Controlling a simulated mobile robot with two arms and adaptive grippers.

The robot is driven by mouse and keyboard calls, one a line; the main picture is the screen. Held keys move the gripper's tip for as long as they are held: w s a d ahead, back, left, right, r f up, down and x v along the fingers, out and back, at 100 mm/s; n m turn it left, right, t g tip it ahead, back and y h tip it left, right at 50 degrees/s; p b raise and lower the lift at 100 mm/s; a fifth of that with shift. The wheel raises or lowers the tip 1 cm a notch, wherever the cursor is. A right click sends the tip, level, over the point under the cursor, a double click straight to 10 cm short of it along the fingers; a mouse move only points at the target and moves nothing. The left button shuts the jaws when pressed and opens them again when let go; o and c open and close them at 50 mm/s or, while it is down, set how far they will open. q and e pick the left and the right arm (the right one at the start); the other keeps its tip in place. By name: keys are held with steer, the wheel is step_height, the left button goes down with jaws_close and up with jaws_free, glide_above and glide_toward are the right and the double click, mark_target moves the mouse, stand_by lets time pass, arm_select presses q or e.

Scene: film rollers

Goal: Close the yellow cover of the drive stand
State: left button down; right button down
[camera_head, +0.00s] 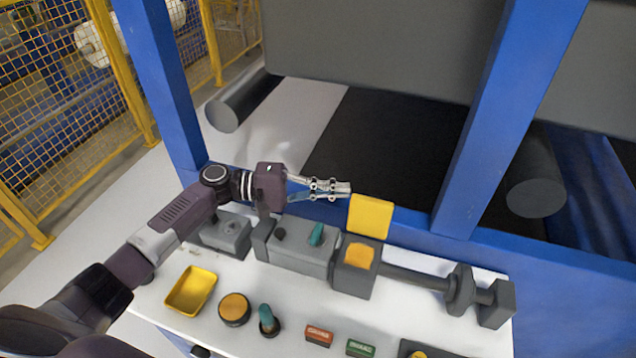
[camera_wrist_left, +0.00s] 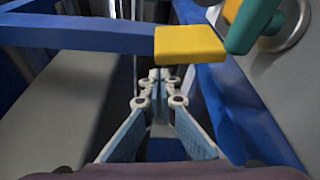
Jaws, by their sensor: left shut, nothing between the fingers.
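The yellow cover (camera_head: 370,215) stands raised at the back of the drive stand (camera_head: 354,279). A yellow part (camera_head: 360,256) shows on the stand's top below it. My left gripper (camera_head: 348,188) is shut and empty, its fingertips just left of the cover's upper edge. In the head view I cannot tell whether they touch it. In the left wrist view the cover (camera_wrist_left: 190,44) lies just beyond and right of the shut fingertips (camera_wrist_left: 160,75). My right gripper is not in view.
A grey box with a teal knob (camera_head: 316,235) adjoins the stand's left side. A shaft with a disc (camera_head: 460,290) runs right. A yellow tray (camera_head: 191,291), a round yellow-topped part (camera_head: 234,309) and labelled blocks (camera_head: 318,335) lie in front. A blue post (camera_head: 490,140) rises behind, right.

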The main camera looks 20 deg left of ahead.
arm_select(q)
steer(key=shift+w+d, duration=0.25)
steer(key=shift+d, duration=0.45)
steer(key=shift+s+r+m+h+b, duration=0.25)
steer(key=shift+s+m+b, duration=0.5)
steer(key=shift+s+b, duration=0.65)
steer(key=shift+s+r+m+h+b, duration=0.1)
steer(key=shift+s+m+h+b, duration=0.15)
steer(key=shift+s+m+b, duration=1.05)
steer(key=shift+w+n+b, duration=0.25)
steer(key=shift+n+b, duration=0.15)
steer(key=shift+n, duration=0.15)
steer(key=shift+s, duration=0.1)
